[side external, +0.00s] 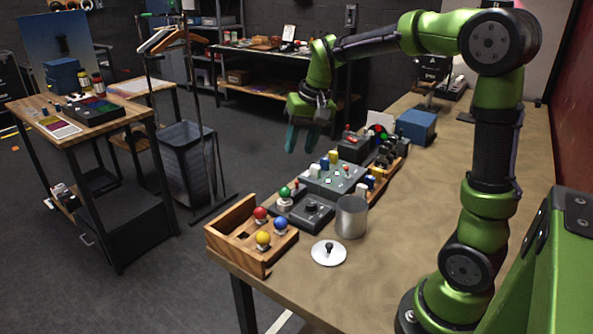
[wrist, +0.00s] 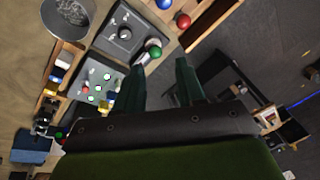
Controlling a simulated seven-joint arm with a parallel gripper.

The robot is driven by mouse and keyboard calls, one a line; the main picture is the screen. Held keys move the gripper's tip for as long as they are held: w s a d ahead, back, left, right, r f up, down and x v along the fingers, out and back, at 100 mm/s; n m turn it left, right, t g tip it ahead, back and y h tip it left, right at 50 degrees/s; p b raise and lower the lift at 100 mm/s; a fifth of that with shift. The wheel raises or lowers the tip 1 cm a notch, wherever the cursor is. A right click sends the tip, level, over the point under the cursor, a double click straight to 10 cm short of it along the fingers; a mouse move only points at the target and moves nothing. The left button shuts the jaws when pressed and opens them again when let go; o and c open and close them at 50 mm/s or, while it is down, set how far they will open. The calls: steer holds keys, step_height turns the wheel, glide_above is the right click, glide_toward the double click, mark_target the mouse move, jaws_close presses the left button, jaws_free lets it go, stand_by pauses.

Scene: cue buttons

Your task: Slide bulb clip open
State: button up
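My gripper (side external: 301,146) hangs in the air beyond the far left edge of the workbench, above the row of control boxes. Its two teal fingers are apart with nothing between them, and they also show open in the wrist view (wrist: 160,72). I cannot make out which part is the bulb clip. A grey panel with small lit buttons (side external: 334,181) sits in the row and shows in the wrist view (wrist: 96,80). A dark knob box (side external: 311,212) stands in front of it, with a green ball (side external: 284,192) beside it. My gripper touches none of these.
A wooden tray (side external: 227,222) with red, yellow and blue balls stands at the bench's near left corner. A metal cup (side external: 352,216) and a white disc with a black knob (side external: 328,253) are nearby. A blue box (side external: 416,127) stands farther back. The bench's middle is clear.

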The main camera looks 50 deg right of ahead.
steer(key=shift+w+d+f+m+g, duration=0.75)
steer(key=shift+w+d+g, duration=0.75)
steer(key=shift+w+d, duration=2.85)
steer(key=shift+h, duration=0.3)
steer(key=f, duration=1)
steer(key=s+f, duration=0.1)
steer(key=f, duration=0.4)
steer(key=shift+d+f, duration=0.4)
jaws_close()
